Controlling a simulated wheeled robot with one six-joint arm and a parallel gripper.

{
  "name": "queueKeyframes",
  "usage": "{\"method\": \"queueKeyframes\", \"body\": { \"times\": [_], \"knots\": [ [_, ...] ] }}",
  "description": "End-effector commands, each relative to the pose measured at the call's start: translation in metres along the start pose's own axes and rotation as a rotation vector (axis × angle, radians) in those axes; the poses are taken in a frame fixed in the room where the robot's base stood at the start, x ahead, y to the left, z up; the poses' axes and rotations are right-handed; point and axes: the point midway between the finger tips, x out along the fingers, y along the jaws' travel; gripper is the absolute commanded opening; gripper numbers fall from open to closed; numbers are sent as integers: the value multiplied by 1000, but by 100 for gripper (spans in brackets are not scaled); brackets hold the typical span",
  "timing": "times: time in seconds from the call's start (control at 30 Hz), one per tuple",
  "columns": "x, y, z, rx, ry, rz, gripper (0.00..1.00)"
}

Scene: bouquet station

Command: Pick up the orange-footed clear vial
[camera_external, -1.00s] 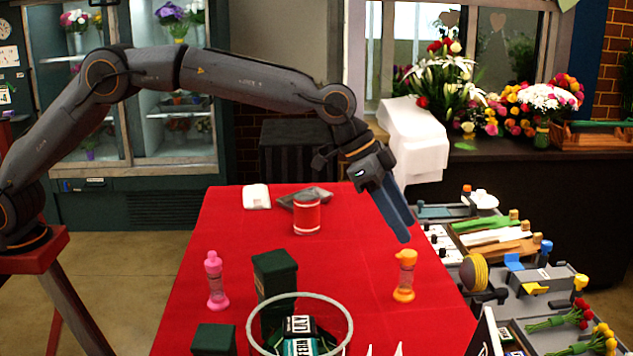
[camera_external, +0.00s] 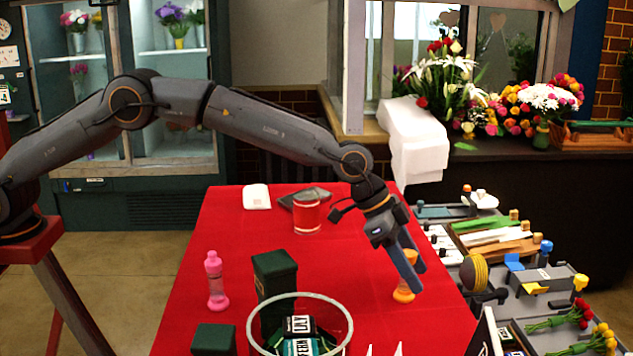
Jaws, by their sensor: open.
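The orange-footed clear vial (camera_external: 404,294) stands upright on the red table (camera_external: 360,270), right of its middle. My gripper (camera_external: 418,281) is open and has come down at the vial, its blue-grey fingers pointing down. One finger passes in front of the vial and hides much of its clear body; the orange foot and part of the orange top still show. I cannot tell whether the fingers touch the vial or whether it is fully between them.
A pink vial (camera_external: 215,280) stands at the left. A dark green box (camera_external: 274,278) and a clear round bin (camera_external: 345,320) are near the front. A red spool (camera_external: 307,216) and a white block (camera_external: 256,196) are farther back. Tool trays (camera_external: 540,290) line the right.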

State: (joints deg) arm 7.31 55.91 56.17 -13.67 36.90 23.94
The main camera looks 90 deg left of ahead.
Motion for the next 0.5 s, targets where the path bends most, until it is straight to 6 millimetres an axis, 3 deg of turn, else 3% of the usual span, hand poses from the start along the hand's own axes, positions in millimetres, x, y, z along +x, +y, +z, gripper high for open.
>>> {"method": "queueKeyframes", "body": {
  "times": [0.13, 0.4, 0.5],
  "knots": [
    [10, 0, 1, 0, -1, 0, 46],
    [12, 0, 0, -1, 0, 0, 46],
    [12, 0, 0, -1, 0, 0, 31]
  ]
}}
